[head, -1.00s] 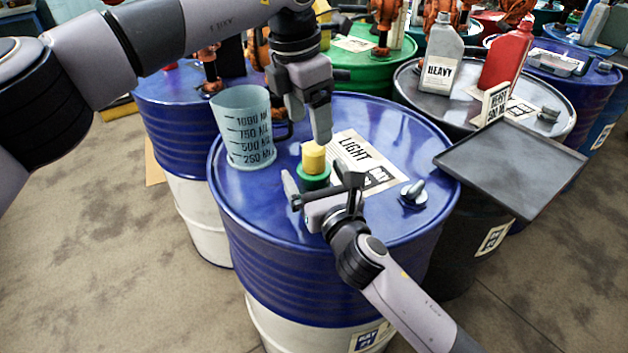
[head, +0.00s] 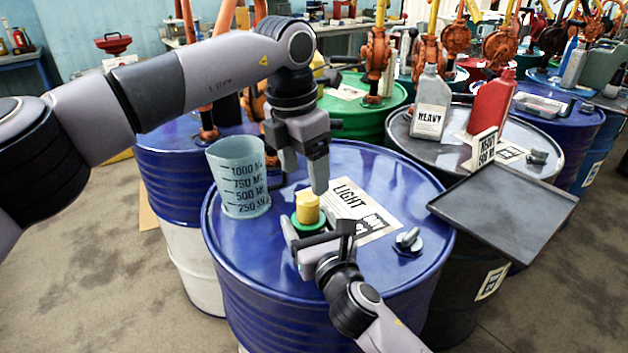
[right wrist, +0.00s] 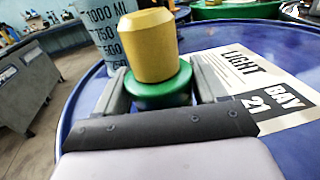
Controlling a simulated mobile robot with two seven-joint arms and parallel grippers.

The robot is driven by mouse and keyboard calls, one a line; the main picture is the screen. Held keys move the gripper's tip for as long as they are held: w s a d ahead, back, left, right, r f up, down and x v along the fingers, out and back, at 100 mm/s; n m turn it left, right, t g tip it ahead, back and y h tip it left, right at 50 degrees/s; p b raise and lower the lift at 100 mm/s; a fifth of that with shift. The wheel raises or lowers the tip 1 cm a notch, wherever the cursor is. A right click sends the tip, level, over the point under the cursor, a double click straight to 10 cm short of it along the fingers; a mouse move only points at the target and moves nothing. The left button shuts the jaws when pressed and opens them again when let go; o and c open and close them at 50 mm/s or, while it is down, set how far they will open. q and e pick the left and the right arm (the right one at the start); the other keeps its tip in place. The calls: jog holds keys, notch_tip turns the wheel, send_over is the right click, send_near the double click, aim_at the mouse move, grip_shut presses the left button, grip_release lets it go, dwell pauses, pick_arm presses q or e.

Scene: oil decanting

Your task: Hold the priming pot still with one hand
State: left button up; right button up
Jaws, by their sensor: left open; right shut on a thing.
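The priming pot appears to be the small green round pot (head: 309,228) on the blue drum marked LIGHT. A yellow block-like piece (head: 307,207) stands upright in its top. My right gripper (head: 314,238) is low over the drum top and shut on the green pot. In the right wrist view its two fingers (right wrist: 162,92) flank the green body (right wrist: 160,88), with the yellow piece (right wrist: 148,45) rising above them. My left gripper (head: 302,174) is open and empty, pointing down just above and behind the yellow piece. The pot's underside is hidden.
A translucent measuring jug (head: 238,180) stands left on the blue drum (head: 400,170). A bung fitting (head: 408,240) and a LIGHT label (head: 362,208) are to the right. A dark tray (head: 505,215) juts out beyond. HEAVY (head: 431,105) and red (head: 492,105) bottles stand on the grey drum.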

aim_at(308, 195)
pick_arm(q)
jog(key=n, duration=0.2)
jog(key=s+r+n, duration=0.1)
jog(key=shift+d+n+t+y, duration=0.3)
jog(key=shift+d+t+y, duration=0.05)
jog(key=shift+t+y, duration=0.05)
pick_arm(e)
jog(key=shift+f, duration=0.1)
pick_arm(q)
notch_tip(308, 195, up, 4)
jog(key=s+d+f+n+t+y, duration=0.1)
jog(key=s+d+n+t+y, duration=0.1)
jog(key=n, duration=0.8)
jog(key=shift+n, duration=0.3)
jog(key=x, duration=1.1)
jog(key=shift+w+a+f, duration=0.15)
jog(key=shift+w+a, duration=0.05)
jog(key=shift+a, duration=0.05)
jog(key=shift+c, duration=0.3)
jog(key=c, duration=1.2)
jog(key=shift+r, duration=0.35)
